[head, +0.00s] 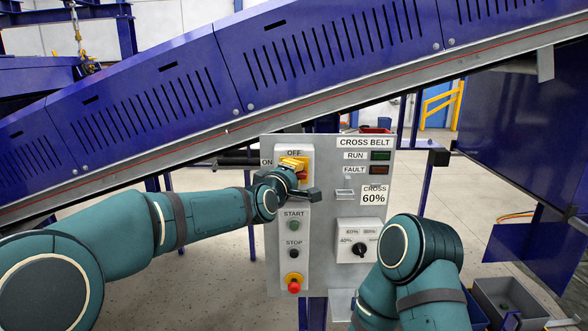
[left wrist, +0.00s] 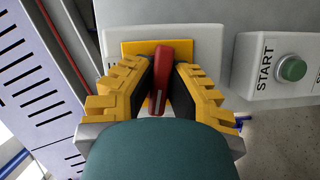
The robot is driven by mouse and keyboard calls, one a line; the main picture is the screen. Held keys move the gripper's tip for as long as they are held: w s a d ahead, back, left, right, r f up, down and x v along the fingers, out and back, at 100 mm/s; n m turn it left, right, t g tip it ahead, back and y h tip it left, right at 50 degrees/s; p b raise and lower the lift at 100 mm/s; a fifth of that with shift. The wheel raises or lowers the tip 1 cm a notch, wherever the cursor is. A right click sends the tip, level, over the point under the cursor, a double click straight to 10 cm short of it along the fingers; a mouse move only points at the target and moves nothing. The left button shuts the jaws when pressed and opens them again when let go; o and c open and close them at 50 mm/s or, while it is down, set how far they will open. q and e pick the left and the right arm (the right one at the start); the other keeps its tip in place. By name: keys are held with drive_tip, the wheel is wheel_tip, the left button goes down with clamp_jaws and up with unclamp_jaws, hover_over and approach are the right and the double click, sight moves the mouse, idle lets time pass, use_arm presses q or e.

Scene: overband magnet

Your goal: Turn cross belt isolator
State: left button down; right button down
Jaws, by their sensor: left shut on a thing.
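The cross belt isolator is a red handle (left wrist: 159,75) on a yellow plate (left wrist: 130,47), seen close in the left wrist view. In the head view its yellow and red (head: 302,175) show in part at the top of the grey control panel, by the ON and OFF labels; my gripper and wrist hide some of it. My left gripper (left wrist: 160,85) has its yellow ridged fingers on either side of the red handle, shut on it. In the head view the left gripper (head: 293,164) is at the isolator. My right arm stands at the lower right; its gripper is out of view.
Below the isolator on the panel (head: 325,210) are a green START button (head: 294,225), a black STOP button (head: 294,253) and a red emergency stop (head: 293,286). A speed knob (head: 359,249) is to the right. The blue conveyor (head: 290,60) slopes behind. Grey and blue bins (head: 505,300) stand lower right.

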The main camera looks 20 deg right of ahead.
use_arm(q)
drive_tip(key=m+p, duration=0.2)
drive_tip(key=m+y+p, duration=0.1)
drive_tip(key=p, duration=0.2)
drive_tip(key=shift+r+m+g+y, duration=0.3)
drive_tip(key=shift+r+m+g, duration=0.1)
drive_tip(key=m+y+p, duration=0.2)
drive_tip(key=m+p, duration=0.1)
drive_tip(key=p, duration=0.4)
drive_tip(key=shift+d, duration=0.1)
drive_tip(key=m+y+p, duration=0.2)
drive_tip(key=m+p, duration=0.1)
drive_tip(key=p, duration=0.2)
drive_tip(key=shift+f+m+y+p, duration=0.25)
drive_tip(key=shift+m+y+p, duration=0.35)
drive_tip(key=shift+m+p, duration=0.4)
drive_tip(key=c, duration=1)
unclamp_jaws()
drive_tip(key=shift+f, duration=0.15)
drive_tip(key=shift+o, duration=0.2)
